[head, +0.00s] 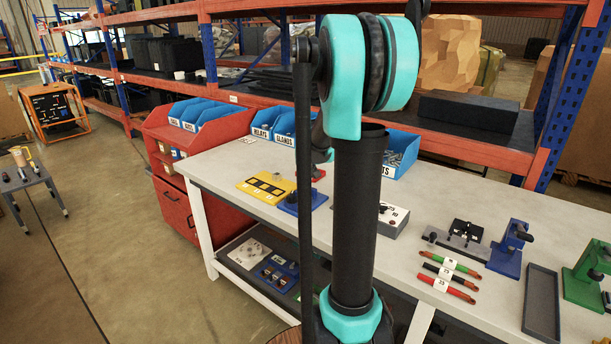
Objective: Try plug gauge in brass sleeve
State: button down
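I cannot pick out the plug gauge or the brass sleeve for certain. A blue fixture (289,206) with a dark round part stands on the workbench (232,160), just left of my arm. A small red piece (318,174) shows behind it, partly covered by my arm. My teal and black arm fills the middle of the view and hides part of the bench. A further teal part of the arm shows low over the bench behind the upright link. My gripper's fingers are hidden, so their hold does not show.
A yellow tray (266,187) lies left of the blue fixture. To the right are a grey box (391,220), marked cables (448,264), a blue stand (511,247), an empty dark tray (541,303) and a green stand (587,278). Blue bins (400,152) line the back. A small table (30,178) stands far left.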

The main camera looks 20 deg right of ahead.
jog(key=shift+f, duration=0.5)
dwell(0.3)
jog(key=shift+r, duration=1.4)
jog(key=shift+r, duration=0.25)
